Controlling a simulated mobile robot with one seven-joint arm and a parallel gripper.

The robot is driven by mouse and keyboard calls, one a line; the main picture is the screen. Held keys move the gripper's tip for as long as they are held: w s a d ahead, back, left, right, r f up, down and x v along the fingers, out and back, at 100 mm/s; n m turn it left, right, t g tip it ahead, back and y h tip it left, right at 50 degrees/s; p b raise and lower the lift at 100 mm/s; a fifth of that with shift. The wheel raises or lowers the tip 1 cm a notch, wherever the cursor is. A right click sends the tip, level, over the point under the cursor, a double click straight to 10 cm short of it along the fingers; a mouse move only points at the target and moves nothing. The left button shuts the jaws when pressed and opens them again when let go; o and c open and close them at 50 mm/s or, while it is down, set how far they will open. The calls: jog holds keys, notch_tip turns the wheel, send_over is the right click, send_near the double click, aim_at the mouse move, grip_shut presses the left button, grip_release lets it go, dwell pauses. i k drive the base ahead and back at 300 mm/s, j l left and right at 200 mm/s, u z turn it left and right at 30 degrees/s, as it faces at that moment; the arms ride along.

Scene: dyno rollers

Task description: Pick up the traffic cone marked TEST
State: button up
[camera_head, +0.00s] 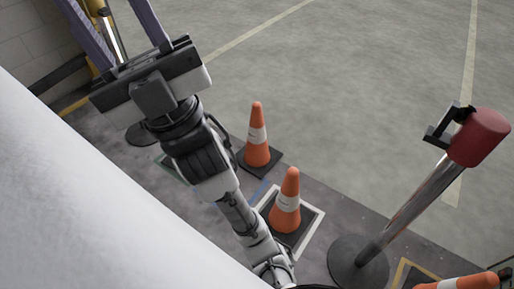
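Two upright orange traffic cones with white bands and black square bases stand on the floor near the middle: a farther cone (257,117) and a nearer cone (291,184). A third orange cone (463,284) lies on its side at the bottom right, cut by the frame edge. The band markings are too small to read, so I cannot tell which is TEST. My gripper (115,18) is at the upper left, its two purple fingers wide apart. The fingertips run out of the frame. It is apart from both upright cones, and no cone shows between the fingers.
A chrome post with a red top (482,137) stands at the right on a round dark base (350,268). A yellow-topped post (103,22) is behind my fingers. White lines (318,222) frame the nearer cone. Open concrete (350,80) lies beyond.

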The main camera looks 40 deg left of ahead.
aim_at(256, 156)
jog(key=i+j+z, duration=0.25)
jog(key=j, duration=0.4)
jog(key=j+z, duration=0.2)
jog(key=j, duration=0.4)
jog(key=i+j+z, duration=0.1)
jog(key=j+z, duration=0.15)
jog(key=j, duration=0.45)
jog(key=j+z, duration=0.3)
jog(key=j, duration=1.2)
jog(key=i+j, duration=0.15)
jog(key=j+z, duration=0.05)
jog(key=j, duration=0.05)
